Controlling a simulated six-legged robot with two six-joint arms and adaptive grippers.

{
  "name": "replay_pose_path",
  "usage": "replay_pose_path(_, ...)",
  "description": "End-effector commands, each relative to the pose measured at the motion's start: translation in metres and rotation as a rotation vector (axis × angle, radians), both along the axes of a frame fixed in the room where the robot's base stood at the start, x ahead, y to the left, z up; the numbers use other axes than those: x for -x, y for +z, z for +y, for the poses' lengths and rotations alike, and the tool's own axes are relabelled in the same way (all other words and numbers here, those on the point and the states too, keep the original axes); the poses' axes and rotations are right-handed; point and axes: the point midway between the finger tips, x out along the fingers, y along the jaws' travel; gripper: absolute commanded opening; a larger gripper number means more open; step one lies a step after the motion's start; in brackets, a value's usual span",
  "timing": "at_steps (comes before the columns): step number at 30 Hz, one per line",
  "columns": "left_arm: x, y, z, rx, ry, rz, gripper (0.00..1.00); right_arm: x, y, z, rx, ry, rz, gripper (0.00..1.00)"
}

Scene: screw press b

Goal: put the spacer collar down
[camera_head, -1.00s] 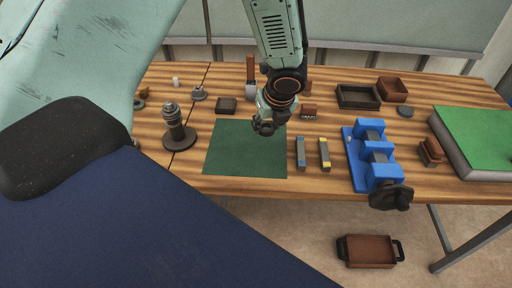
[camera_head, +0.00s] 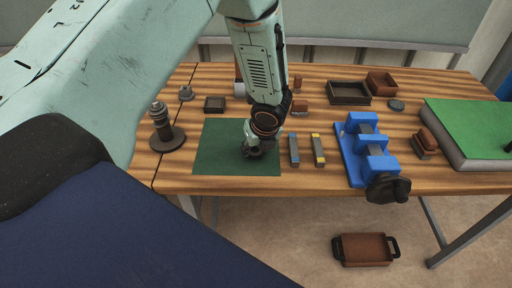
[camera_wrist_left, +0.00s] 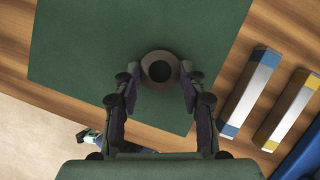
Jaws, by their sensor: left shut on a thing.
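The spacer collar (camera_wrist_left: 160,70) is a dark brownish ring with a hole in its middle, seen from above in the left wrist view. My left gripper (camera_wrist_left: 161,88) is shut on it, one finger on each side. In the head view, my left gripper (camera_head: 252,152) is low over the right half of the green mat (camera_head: 222,158). There the collar is mostly hidden by the fingers. I cannot tell whether the collar touches the mat. My right gripper is not in view.
Two grey bars, one blue-ended (camera_head: 294,150) and one yellow-ended (camera_head: 318,150), lie right of the mat. A blue vise (camera_head: 353,158) stands further right. A dark post on a round base (camera_head: 166,138) stands left. The mat's left half is clear.

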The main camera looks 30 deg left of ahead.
Motion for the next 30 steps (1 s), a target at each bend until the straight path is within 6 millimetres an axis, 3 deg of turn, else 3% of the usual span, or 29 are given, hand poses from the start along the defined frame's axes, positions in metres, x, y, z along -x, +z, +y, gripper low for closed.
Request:
replay_pose_path(6,0.000,-0.005,0.000,0.000,0.000,-0.001,0.04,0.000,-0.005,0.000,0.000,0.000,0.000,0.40)
replay_pose_path(7,0.000,-0.004,0.000,0.000,0.000,0.000,0.44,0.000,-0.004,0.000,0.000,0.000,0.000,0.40)
replay_pose_path(14,0.000,-0.004,0.000,-0.001,0.000,-0.001,0.63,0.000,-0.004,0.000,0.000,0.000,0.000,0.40)
replay_pose_path(25,0.000,-0.001,0.000,-0.001,0.000,-0.001,0.64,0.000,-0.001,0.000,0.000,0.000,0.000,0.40)
replay_pose_path(30,0.003,0.021,-0.006,-0.002,-0.002,-0.003,0.64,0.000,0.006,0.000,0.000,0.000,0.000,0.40)
